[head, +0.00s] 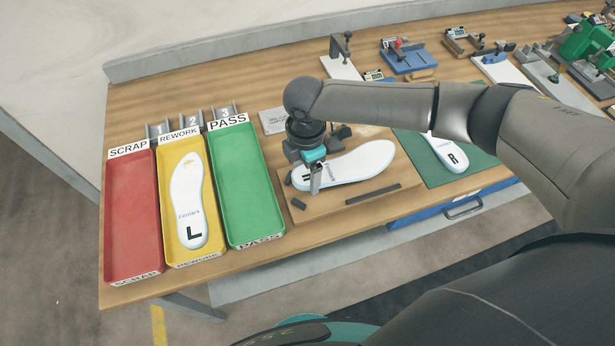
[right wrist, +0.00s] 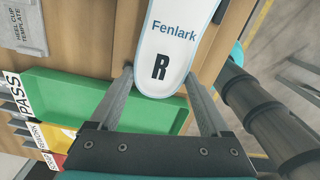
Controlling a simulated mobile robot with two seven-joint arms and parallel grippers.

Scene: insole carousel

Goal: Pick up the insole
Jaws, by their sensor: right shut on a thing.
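A white insole (head: 358,162) with a pale blue edge lies over the wooden fixture board (head: 340,204) in the middle of the table. Its heel, marked R with the word Fenlark, shows in the right wrist view (right wrist: 172,32). My right gripper (head: 314,180) is at the heel end, at the left of the insole in the head view. In the right wrist view its two fingers (right wrist: 160,85) are on either side of the heel, shut on it. I cannot tell whether the insole touches the board. My left gripper is not in view.
Red SCRAP (head: 131,215), yellow REWORK (head: 166,243) and green PASS (head: 247,185) trays stand at the left. An insole marked L (head: 187,200) lies in the yellow one. Another insole marked R (head: 450,152) lies on a green mat (head: 468,178). Fixtures (head: 408,60) line the back.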

